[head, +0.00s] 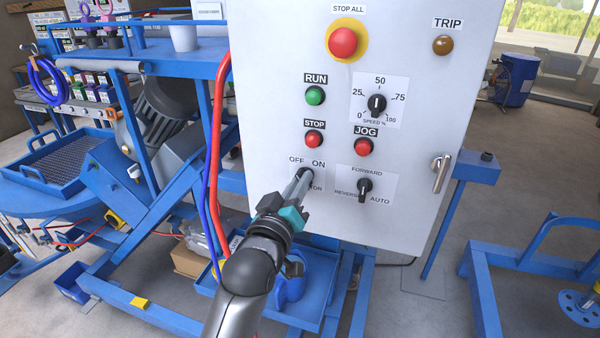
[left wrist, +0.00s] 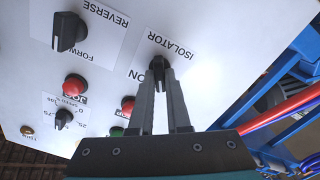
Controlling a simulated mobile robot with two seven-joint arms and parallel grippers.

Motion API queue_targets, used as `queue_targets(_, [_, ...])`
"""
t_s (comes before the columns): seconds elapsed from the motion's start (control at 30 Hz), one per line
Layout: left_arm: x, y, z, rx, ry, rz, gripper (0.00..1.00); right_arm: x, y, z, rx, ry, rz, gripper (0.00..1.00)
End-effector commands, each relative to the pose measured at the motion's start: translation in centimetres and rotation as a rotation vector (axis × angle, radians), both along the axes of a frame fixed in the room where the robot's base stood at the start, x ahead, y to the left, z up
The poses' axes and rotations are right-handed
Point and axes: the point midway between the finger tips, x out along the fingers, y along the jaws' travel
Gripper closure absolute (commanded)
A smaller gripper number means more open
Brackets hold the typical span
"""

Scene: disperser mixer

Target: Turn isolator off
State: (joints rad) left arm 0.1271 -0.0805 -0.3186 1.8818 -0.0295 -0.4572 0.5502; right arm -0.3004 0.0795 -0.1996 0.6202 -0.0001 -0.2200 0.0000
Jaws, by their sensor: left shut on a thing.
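The black isolator knob (head: 304,172) is on the lower left of the white control panel (head: 270,215), below the labels OFF and ON. My left gripper (head: 301,180) reaches up to it from below and is shut on it. In the left wrist view the knob (left wrist: 158,65) sits between the two fingertips (left wrist: 160,80), and the ISOLATOR label is beside it. The fingers partly cover the knob, so I cannot tell exactly which label it points at. My right gripper is in neither view.
Right of the isolator is the forward/reverse/auto switch (head: 365,186). Above are the red STOP button (head: 313,140), red JOG button (head: 363,147), green RUN button (head: 314,96) and speed dial (head: 377,103). Red and blue cables (head: 216,150) run along the panel's left edge. A metal handle (head: 441,172) projects at right.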

Motion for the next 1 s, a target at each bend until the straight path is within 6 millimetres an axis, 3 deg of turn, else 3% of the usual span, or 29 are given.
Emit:
queue_targets(0.3, [0.0, 0.1, 0.0, -0.121, 0.04, 0.002, 1.0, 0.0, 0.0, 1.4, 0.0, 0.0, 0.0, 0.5])
queue_targets(0.87, [0.0, 0.1, -0.1, -0.149, 0.048, 0.0, 1.0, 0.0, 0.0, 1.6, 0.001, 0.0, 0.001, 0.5])
queue_targets(0.9, [0.0, 0.1, -0.1, -0.149, 0.048, 0.0, 0.82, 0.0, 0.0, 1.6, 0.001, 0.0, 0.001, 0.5])
queue_targets(1.0, [0.0, 0.1, 0.0, -0.148, 0.048, 0.0, 0.71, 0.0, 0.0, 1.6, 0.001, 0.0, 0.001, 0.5])
